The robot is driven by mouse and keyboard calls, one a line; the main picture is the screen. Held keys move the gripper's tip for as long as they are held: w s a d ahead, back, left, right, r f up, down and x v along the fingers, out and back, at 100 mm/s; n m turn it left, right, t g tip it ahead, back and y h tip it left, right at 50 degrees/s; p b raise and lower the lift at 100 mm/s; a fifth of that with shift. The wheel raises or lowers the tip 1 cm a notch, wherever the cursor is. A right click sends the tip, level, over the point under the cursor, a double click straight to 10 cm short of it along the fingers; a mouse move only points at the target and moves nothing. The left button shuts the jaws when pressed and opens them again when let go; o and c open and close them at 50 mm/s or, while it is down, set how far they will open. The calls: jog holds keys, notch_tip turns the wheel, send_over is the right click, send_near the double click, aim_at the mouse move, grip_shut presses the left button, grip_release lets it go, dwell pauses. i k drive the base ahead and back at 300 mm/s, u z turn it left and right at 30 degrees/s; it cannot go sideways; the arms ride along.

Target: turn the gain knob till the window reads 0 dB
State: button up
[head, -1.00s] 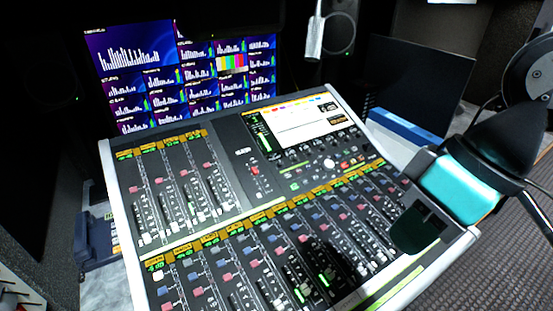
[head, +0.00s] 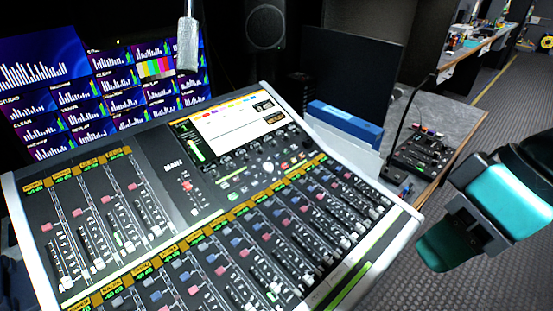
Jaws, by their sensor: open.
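A large mixing console (head: 180,222) fills the lower left and middle of the head view. It has rows of faders, small knobs below its screen (head: 235,125), and yellow label strips. A small black unit (head: 425,152) with small controls on top sits on the desk to its right. I cannot tell which knob is the gain knob, and no 0 dB reading is legible. My gripper (head: 447,248), teal and black, is open at the lower right. It appears in front of the grey floor, right of the console, and holds nothing visible.
A wall of monitors (head: 110,90) stands behind the console. A hanging microphone (head: 187,42), a speaker (head: 265,27) and a dark panel (head: 350,65) are at the back. A blue binder (head: 345,121) lies between console and panel. Grey floor (head: 490,125) is open at right.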

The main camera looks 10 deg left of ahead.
aim_at(215, 174)
jog(key=z, duration=0.7)
jog(key=i, duration=0.45)
jog(key=u, duration=2)
